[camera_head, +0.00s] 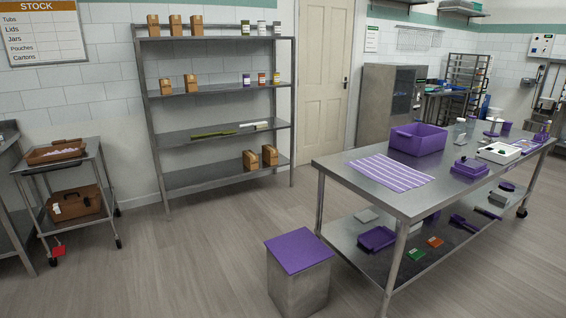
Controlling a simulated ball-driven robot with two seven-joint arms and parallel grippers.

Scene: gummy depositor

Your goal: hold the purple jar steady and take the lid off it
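Neither of my grippers is in view. No purple jar can be told for certain at this distance. A small jar with a purple-looking label (246,80) stands upright on the second shelf of the metal rack. Beside it, apart, stand a yellowish jar (262,78) and a reddish jar (276,78). Another small dark-labelled jar (245,28) stands on the rack's top shelf. A small purple round container (506,127) stands at the back of the steel table; I cannot tell whether it is a jar. Lids are too small to make out.
The steel table (405,200) on the right holds a purple bin (418,139) and a striped mat (388,173). A purple-topped stool (299,250) stands before it. A cart (108,190) stands left of the rack (149,120). The floor between is clear.

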